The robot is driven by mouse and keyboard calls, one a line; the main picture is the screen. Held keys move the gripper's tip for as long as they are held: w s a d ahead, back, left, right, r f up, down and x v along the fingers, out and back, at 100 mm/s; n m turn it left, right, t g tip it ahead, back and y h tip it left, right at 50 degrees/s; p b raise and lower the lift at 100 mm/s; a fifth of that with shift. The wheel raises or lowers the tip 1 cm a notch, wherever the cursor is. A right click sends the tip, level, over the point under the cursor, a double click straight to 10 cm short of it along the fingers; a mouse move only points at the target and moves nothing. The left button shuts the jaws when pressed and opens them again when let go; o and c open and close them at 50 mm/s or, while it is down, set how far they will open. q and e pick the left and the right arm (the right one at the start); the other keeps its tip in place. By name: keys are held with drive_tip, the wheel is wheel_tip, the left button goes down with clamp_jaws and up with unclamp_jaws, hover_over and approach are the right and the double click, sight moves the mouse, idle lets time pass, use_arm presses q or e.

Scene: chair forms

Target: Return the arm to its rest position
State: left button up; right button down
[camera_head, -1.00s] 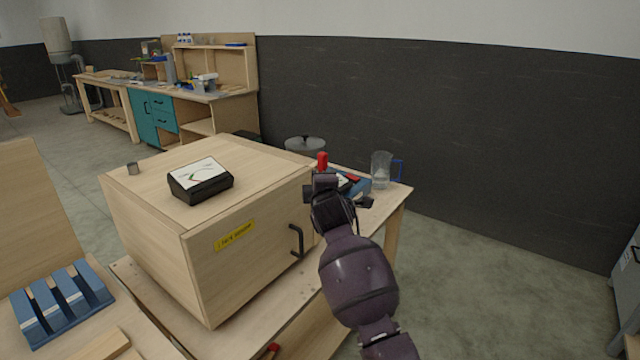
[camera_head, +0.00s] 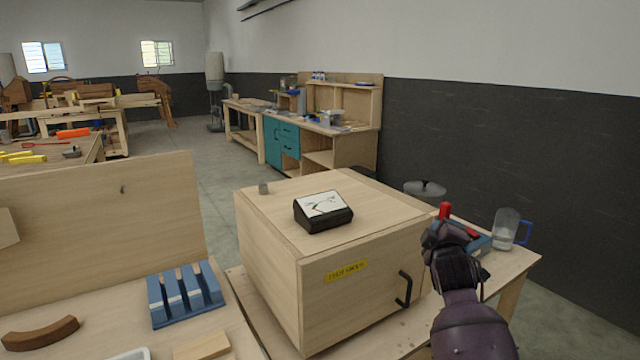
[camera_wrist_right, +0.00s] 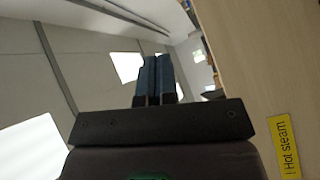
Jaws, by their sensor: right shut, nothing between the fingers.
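My right arm comes in from the bottom right of the head view. Its gripper (camera_head: 447,236) is raised beside the right end of a wooden box, near the box's black handle. In the right wrist view its two blue-grey fingers (camera_wrist_right: 154,80) are together with nothing between them. The box's front, with its yellow "Hot steam" label, fills the right side of that view. My left arm and gripper are not in view.
The wooden box (camera_head: 270,250) stands on a bench with a black display unit (camera_head: 323,212) on top. Behind my right gripper are a red-topped item (camera_head: 444,210) and a clear jug with a blue handle (camera_head: 505,229). A blue slotted rack (camera_head: 185,297) stands left. Floor shows beyond the benches.

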drive_tip(key=s+f+m+g+y, duration=0.2)
drive_tip(key=s+f+m, duration=0.3)
drive_tip(key=s+f, duration=1.1)
drive_tip(key=s+a+f+m+g+y, duration=0.1)
drive_tip(key=s+f+m+g, duration=0.3)
drive_tip(key=s+f, duration=1.3)
drive_tip(key=s+m, duration=0.1)
drive_tip(key=s, duration=0.6)
drive_tip(key=shift+s+a+y, duration=0.15)
drive_tip(key=shift+s+y, duration=0.15)
drive_tip(key=shift+y, duration=0.1)
